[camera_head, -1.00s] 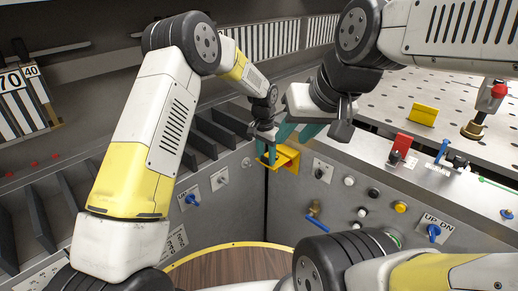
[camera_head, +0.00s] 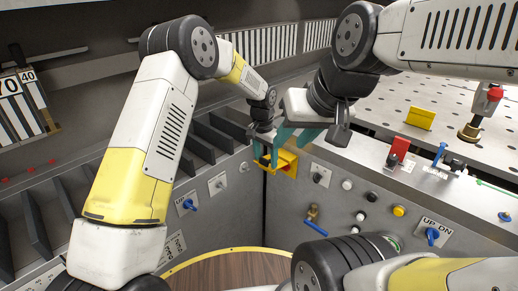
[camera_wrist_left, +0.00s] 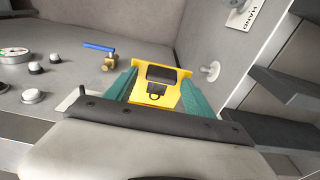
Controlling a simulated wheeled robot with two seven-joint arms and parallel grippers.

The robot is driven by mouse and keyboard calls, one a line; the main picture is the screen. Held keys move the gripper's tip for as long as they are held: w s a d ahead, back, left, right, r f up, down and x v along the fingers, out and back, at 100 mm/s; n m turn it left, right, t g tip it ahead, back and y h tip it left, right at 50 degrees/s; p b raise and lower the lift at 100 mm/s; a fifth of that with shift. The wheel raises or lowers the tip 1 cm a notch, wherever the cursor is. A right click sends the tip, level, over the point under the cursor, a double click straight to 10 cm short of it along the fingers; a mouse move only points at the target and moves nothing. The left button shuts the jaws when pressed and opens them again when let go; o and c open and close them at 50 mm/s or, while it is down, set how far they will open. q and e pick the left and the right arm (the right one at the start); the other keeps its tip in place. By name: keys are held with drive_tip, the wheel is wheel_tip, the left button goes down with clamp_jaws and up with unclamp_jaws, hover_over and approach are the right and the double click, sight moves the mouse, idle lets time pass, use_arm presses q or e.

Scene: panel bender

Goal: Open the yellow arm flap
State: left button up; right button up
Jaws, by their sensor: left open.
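The yellow flap (camera_head: 288,160) sits at the inner corner where two grey panels meet. In the left wrist view the flap (camera_wrist_left: 140,92) shows a dark rectangle and a dark marking on its face. My left gripper (camera_head: 275,147) is at the flap from above. Its teal fingers are apart, one on each side of the flap in the left wrist view (camera_wrist_left: 154,92). I cannot tell whether they touch it.
A blue-handled valve (camera_head: 314,222) and several buttons are on the right panel. A perforated table (camera_head: 380,108) lies at the back right. A round wooden surface (camera_head: 235,268) is in front.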

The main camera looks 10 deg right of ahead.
use_arm(q)
drive_tip(key=r, duration=0.7)
drive_tip(key=shift+s+a+r, duration=0.25)
drive_tip(key=shift+r, duration=0.05)
use_arm(e)
drive_tip(key=shift+c, duration=0.2)
